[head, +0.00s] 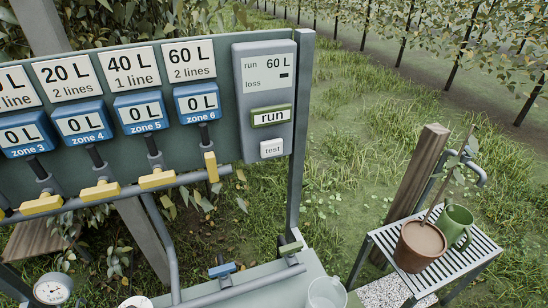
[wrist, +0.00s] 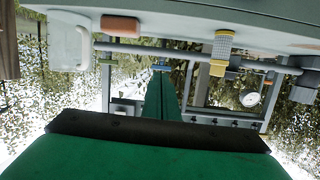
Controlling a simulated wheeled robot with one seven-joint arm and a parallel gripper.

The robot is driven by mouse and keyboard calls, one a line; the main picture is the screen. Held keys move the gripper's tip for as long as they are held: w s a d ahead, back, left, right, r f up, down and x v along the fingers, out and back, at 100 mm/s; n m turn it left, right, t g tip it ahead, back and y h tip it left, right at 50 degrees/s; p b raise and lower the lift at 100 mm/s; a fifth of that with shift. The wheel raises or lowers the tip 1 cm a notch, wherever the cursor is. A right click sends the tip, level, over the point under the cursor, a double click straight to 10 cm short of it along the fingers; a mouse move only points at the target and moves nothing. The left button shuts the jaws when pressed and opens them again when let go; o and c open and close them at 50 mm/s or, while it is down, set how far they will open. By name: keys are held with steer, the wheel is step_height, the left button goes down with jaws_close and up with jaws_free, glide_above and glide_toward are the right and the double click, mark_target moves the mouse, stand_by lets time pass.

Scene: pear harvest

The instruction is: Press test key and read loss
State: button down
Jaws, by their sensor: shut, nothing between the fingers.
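The control box (head: 264,95) is at the right end of the green panel in the head view. The white test key (head: 272,149) sits below the run key (head: 271,116), which has an olive-green frame. My gripper (wrist: 162,78) shows in the wrist view as a green shape tapering to a closed tip, with nothing held. It is not seen in the head view. I cannot tell its distance from the test key.
Zone meters (head: 81,122) read 0 L. Yellow valve handles (head: 157,179) lie along the pipe; zone 6's handle (head: 211,167) stands upright. A clear jug (head: 326,292) stands below. A slatted stand (head: 464,252) holds a brown pot (head: 419,246) and green mug (head: 456,226). Grass lies between.

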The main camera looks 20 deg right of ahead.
mark_target(272, 150)
steer(key=w+d+r+m+h, duration=0.1)
steer(key=w+d+r+m, duration=0.1)
steer(key=w+d+m, duration=0.35)
steer(key=w+d+r+m+h, duration=0.1)
steer(key=w+d+r+m, duration=0.1)
steer(key=w, duration=0.7)
steer(key=w+d+r+m, duration=0.2)
steer(key=w+d+m, duration=0.15)
steer(key=w, duration=0.35)
steer(key=w+d+r+m+t+y, duration=0.1)
steer(key=w+d+r+m, duration=0.1)
steer(key=r, duration=0.5)
steer(key=w+d+r+m+y, duration=0.1)
steer(key=w+d+r+m, duration=0.1)
steer(key=r, duration=0.6)
steer(key=w+d+r+m+t, duration=0.1)
steer(key=w+d+r, duration=0.3)
steer(key=r, duration=0.4)
steer(key=shift+w+d+r+m+t+y, duration=0.2)
steer(key=shift+d+r+m+t+y, duration=0.1)
steer(key=shift+d+m+y, duration=0.15)
steer(key=shift+w+a, duration=0.1)
steer(key=w, duration=1.3)
steer(key=shift+w+a+f, duration=0.1)
steer(key=shift+w+a, duration=0.15)
steer(key=shift+w, duration=0.1)
steer(key=shift+w, duration=0.15)
